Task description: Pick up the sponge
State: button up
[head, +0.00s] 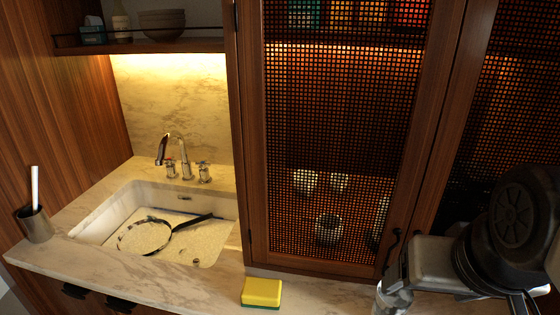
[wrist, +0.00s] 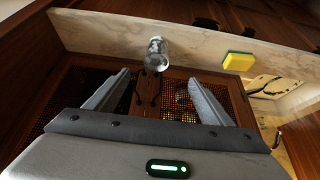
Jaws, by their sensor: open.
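The sponge is a yellow block with a green underside. It lies flat on the marble counter near its front edge, at the bottom centre of the head view (head: 262,291). In the wrist view it is at the upper right (wrist: 239,61), outside the span of the fingers. My gripper (wrist: 158,75) is open, with nothing between its fingers, and apart from the sponge. In the head view my arm is at the lower right, well to the right of the sponge; the fingertips cannot be made out there.
A clear glass object (head: 392,299) stands on the counter near my gripper, also in the wrist view (wrist: 157,54). A sink (head: 95,232) with a pan (head: 146,236) is left. A cup (head: 36,225) stands far left. A mesh-door cabinet (head: 256,170) rises behind the sponge.

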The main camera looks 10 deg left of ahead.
aim_at(257, 293)
jog(key=j, duration=0.45)
jog(key=k+j, duration=0.15)
jog(key=j, duration=0.8)
jog(key=k, duration=0.05)
